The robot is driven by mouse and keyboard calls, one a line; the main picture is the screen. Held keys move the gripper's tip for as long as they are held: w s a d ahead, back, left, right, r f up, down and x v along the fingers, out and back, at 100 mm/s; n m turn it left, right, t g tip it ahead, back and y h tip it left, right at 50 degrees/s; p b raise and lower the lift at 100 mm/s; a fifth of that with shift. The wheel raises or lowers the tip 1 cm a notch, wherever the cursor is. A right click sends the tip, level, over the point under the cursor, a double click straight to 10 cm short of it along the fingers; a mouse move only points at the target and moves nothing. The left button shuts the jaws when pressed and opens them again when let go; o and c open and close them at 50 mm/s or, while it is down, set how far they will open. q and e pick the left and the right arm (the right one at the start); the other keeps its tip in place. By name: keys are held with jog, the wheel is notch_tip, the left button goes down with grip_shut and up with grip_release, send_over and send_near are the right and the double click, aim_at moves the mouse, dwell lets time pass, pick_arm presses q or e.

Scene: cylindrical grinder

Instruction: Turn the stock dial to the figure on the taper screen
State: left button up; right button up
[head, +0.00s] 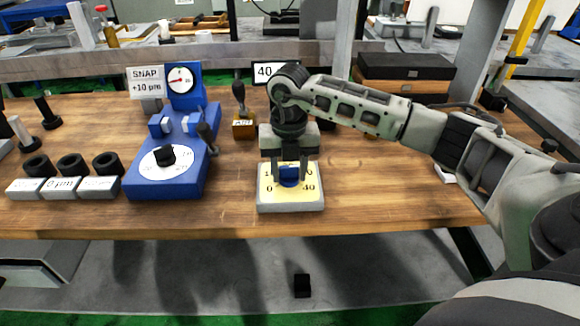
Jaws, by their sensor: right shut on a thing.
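The stock dial (291,198) is a pale yellow plate on a grey block near the table's front edge, with figures such as 0 and 40 on its face. The knob's pointing direction cannot be told. My left gripper is not in view.
A blue gauge fixture (190,135) with a white dial and black knob stands to the left, beside a SNAP +10 µm sign (146,82). A dark box (405,75) is at back right. The front right tabletop is clear.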

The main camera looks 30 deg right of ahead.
aim_at(287, 168)
jog(key=m, duration=0.3)
jog(key=m+p, duration=0.1)
jog(key=m, duration=0.2)
jog(key=shift+w+r, duration=0.15)
jog(key=shift+w, duration=0.05)
jog(key=shift+m, duration=0.3)
jog(key=o, duration=0.9)
jog(key=shift+a, duration=0.1)
jog(key=shift+o, duration=0.2)
notch_tip(287, 168, up, 16)
